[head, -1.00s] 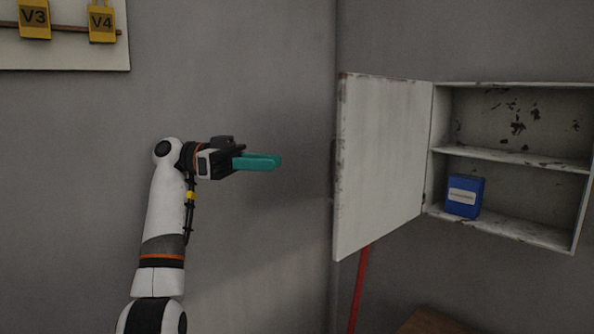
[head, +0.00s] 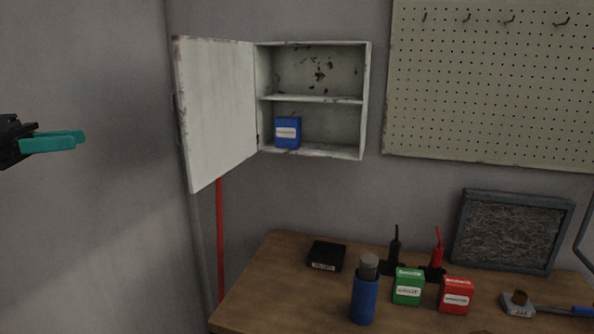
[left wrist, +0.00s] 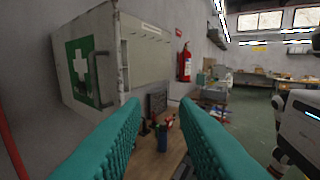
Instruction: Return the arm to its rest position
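My left gripper (head: 62,142) is at the left edge of the head view, raised in front of the grey wall. Its teal fingers also show in the left wrist view (left wrist: 160,125), spread apart with nothing between them. It is well to the left of the cabinet and touches nothing. Most of the left arm is outside the head view. My right gripper is not in view.
An open wall cabinet (head: 311,99) holds a blue box (head: 287,132) on its lower shelf; its door (head: 217,110) swings out left. A wooden table (head: 290,290) below bears a blue bottle (head: 365,295), a green box (head: 408,286) and a red box (head: 456,295).

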